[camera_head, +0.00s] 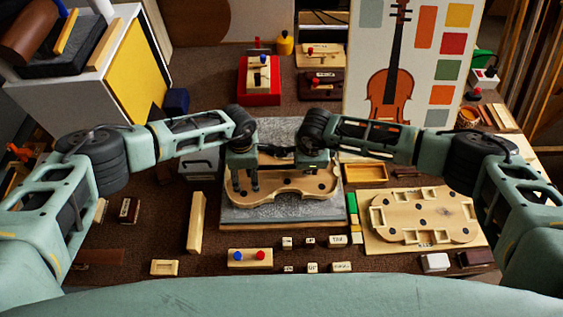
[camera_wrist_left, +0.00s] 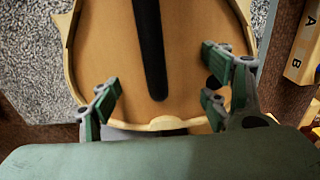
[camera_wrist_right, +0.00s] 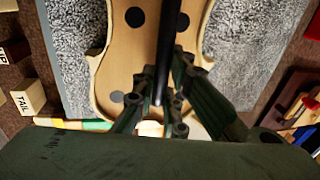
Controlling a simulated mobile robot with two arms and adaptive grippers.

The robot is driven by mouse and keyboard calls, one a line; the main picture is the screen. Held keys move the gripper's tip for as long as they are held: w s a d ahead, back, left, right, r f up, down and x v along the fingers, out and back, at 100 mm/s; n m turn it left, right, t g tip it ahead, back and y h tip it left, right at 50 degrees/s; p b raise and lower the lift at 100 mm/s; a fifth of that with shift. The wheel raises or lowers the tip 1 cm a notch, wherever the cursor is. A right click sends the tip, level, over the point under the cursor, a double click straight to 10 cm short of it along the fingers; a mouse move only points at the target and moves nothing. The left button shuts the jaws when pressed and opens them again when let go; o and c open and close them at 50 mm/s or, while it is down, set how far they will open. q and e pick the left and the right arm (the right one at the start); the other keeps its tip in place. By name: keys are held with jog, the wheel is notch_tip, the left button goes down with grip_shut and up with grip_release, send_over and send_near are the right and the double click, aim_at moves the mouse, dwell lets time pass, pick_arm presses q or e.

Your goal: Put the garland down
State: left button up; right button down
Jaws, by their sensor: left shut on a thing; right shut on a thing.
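The garland (camera_head: 290,187), a pale wooden violin-shaped rim, lies over the grey-topped board (camera_head: 275,212); I cannot tell whether it touches. Its rim shows in the left wrist view (camera_wrist_left: 166,123) and in the right wrist view (camera_wrist_right: 97,62). My left gripper (camera_head: 246,188) is at the garland's left part, its two fingers (camera_wrist_left: 163,95) spread with the rim end between them, shut on it. My right gripper (camera_wrist_right: 164,110) is at the other end, fingers close together, shut on it; its tips are mostly hidden in the head view. A dark bar (camera_wrist_right: 166,50) runs between the grippers.
A pale form with notches and dark dots (camera_head: 421,220) lies right of the board. A long wooden block (camera_head: 196,222) stands left of it. Small labelled blocks (camera_head: 338,240) and a block with red and blue knobs (camera_head: 250,258) lie in front. A shallow wooden tray (camera_head: 365,173) is behind right.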

pick_arm(q)
jog(key=shift+w+d+f, duration=0.15)
jog(key=shift+w, duration=0.05)
pick_arm(e)
jog(key=shift+s+a+f, duration=0.15)
jog(key=shift+f, duration=0.2)
pick_arm(q)
jog(key=o, duration=1.3)
jog(key=shift+f, duration=0.15)
pick_arm(e)
jog(key=c, duration=2.2)
grip_release()
jog(key=shift+f, duration=0.15)
pick_arm(q)
jog(key=o, duration=0.4)
jog(key=shift+s, duration=0.1)
pick_arm(e)
jog(key=o, duration=0.4)
jog(key=shift+c, duration=0.2)
pick_arm(q)
jog(key=shift+o, duration=0.3)
jog(key=shift+s, duration=0.1)
pick_arm(e)
jog(key=shift+o, duration=0.2)
